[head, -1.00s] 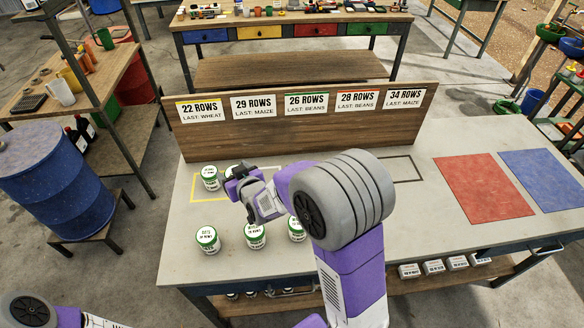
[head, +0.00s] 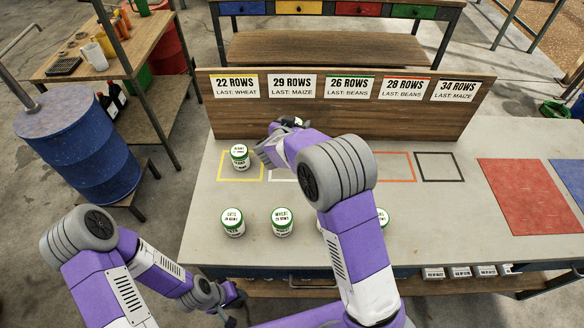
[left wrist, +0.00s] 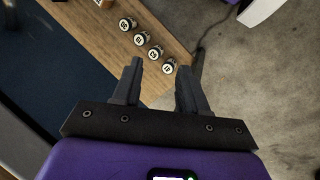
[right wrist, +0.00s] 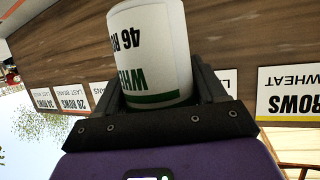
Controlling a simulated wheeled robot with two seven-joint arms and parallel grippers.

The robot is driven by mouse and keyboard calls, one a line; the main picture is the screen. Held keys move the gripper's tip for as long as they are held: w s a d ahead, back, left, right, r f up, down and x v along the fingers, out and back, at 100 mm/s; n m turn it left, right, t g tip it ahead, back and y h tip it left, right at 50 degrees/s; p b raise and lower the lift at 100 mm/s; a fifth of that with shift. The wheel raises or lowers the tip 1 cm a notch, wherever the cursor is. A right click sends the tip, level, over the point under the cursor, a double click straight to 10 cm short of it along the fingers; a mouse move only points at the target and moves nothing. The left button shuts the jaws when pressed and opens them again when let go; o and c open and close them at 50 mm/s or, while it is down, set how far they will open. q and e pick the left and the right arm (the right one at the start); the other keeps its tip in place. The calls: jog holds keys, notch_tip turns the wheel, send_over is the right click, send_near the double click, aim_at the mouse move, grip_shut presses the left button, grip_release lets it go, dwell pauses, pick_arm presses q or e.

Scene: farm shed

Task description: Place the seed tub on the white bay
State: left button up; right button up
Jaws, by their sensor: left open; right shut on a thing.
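My right gripper (right wrist: 157,85) is shut on a white tub (right wrist: 152,45) marked "WHEAT 46 RO…", with a green band. In the head view my right arm hides most of that gripper; a bit of green and white (head: 298,121) shows behind it, near the board. The white bay (head: 276,178) is a white outline on the bench, partly hidden under my right arm. Another green-lidded tub (head: 239,157) stands upright in the yellow bay (head: 222,176). My left gripper (left wrist: 158,70) is open and empty, low by the bench's front edge (head: 232,302).
Green-lidded tubs stand in a front row: one marked oats (head: 232,222), one marked wheat (head: 282,222), another partly hidden (head: 383,218). The orange bay (head: 411,166) and black bay (head: 439,167) are empty. A sign board (head: 350,112) stands behind the bays. A red mat (head: 525,195) lies right.

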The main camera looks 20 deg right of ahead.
jog(key=shift+m+g+h, duration=0.3)
jog(key=shift+m+h, duration=0.3)
jog(key=shift+w+a+f+b, duration=0.1)
jog(key=shift+f+b, duration=0.65)
jog(key=shift+f, duration=2.35)
jog(key=shift+w+f+b, duration=0.1)
jog(key=shift+f+b, duration=0.65)
jog(key=shift+f, duration=2.3)
jog(key=shift+s, duration=0.1)
jog(key=shift+f, duration=0.15)
jog(key=o, duration=1.1)
jog(key=shift+o, duration=0.2)
jog(key=shift+r, duration=0.2)
jog(key=p+v, duration=0.2)
jog(key=v, duration=1)
